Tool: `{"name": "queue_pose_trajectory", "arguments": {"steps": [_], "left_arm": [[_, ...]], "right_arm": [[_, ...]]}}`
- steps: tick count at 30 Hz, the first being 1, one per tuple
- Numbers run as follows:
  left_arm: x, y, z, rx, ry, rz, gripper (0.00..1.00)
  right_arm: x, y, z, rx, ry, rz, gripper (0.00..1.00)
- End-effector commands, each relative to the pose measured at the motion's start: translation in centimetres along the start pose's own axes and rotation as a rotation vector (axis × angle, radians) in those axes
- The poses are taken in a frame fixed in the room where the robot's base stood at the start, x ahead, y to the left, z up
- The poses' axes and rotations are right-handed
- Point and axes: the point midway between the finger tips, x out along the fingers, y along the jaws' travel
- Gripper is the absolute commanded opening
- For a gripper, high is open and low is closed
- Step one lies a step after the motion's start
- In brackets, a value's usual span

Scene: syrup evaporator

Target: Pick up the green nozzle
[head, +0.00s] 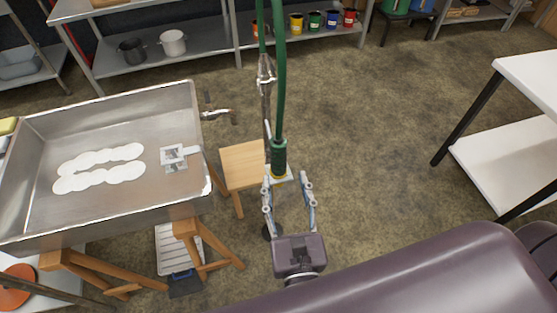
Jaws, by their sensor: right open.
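The green nozzle (279,158) hangs upright at the lower end of a green hose (281,80) that comes down from the top of the head view. A yellow tip shows at its bottom. My right gripper (287,181) is open, just below the nozzle in the picture, with its two fingers pointing up toward it. Nothing shows gripped between the fingers. I cannot tell how far apart in depth the gripper and nozzle are. My left gripper is not in view.
A metal evaporator pan (100,200) on wooden legs stands at the left, with a tap (216,114) at its side. A wooden stool (243,165) stands behind the nozzle. A white table (530,85) is at the right. Shelves with pots line the back. Floor between is clear.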

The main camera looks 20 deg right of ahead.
Motion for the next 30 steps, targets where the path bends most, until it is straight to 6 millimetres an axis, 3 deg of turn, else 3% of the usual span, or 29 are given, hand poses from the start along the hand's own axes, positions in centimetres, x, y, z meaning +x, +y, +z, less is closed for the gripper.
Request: {"name": "queue_pose_trajectory", "arguments": {"steps": [16,26,30], "left_arm": [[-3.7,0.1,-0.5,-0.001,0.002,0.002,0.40],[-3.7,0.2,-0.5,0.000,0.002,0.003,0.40],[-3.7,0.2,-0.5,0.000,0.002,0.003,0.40]], "right_arm": [[6.9,0.6,0.5,0.000,-0.003,-0.002,0.46],[7.5,0.6,0.1,0.000,-0.002,-0.001,0.45],[7.5,0.6,0.2,0.000,-0.002,-0.002,0.30]]}}
